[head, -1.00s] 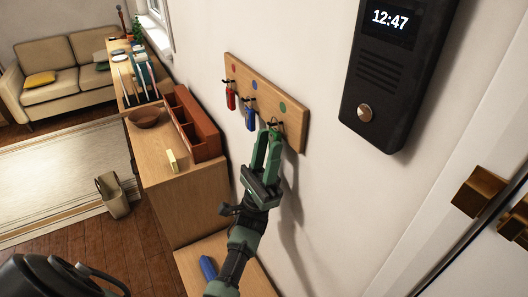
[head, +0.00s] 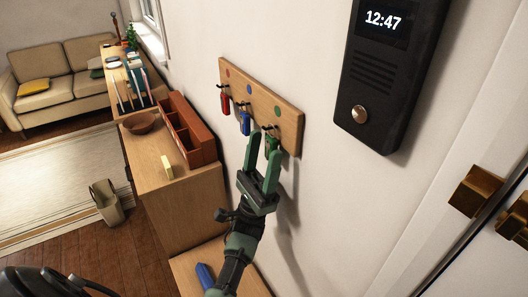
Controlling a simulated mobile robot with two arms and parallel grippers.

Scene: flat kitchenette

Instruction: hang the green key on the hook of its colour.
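A wooden key board (head: 262,98) is fixed to the wall, with a red, a blue and a green dot (head: 278,112), each above a hook. A red key (head: 225,103) hangs under the red dot and a blue key (head: 244,124) under the blue dot. The green key (head: 271,144) hangs at the right hook, under the green dot, partly covered by a fingertip.
A dark intercom (head: 378,75) showing 12:47 is on the wall to the right, beside a door with brass fittings. A cabinet with a reddish-brown organiser (head: 188,130) and a bowl (head: 141,122) stands left. A blue object (head: 205,275) lies on a lower surface.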

